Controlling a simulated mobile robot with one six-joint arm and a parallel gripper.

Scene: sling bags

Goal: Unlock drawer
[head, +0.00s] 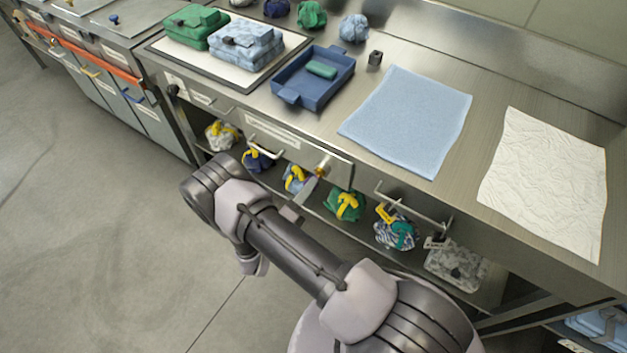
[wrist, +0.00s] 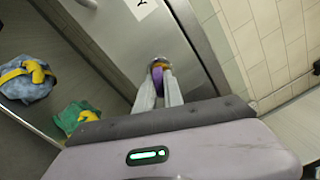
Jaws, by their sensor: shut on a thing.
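The drawer (head: 300,152) is a steel front under the counter edge, with a label and a bar handle (head: 264,151). It looks closed. A brass lock (head: 322,167) sits near its right end. My gripper (head: 316,177) is at this lock. In the wrist view my two fingers (wrist: 159,80) are shut on a small purple thing (wrist: 157,76), which looks like a key's head. It lies against the brass-coloured lock (wrist: 161,62). The key's shaft is hidden, so I cannot tell how deep it sits or how it is turned.
A shelf below holds several tied bundles, including a green one (head: 345,204). On the counter are a blue tray (head: 312,84), a small dark block (head: 375,58), a blue cloth (head: 410,120) and a white cloth (head: 548,180). Open floor (head: 110,220) lies at left.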

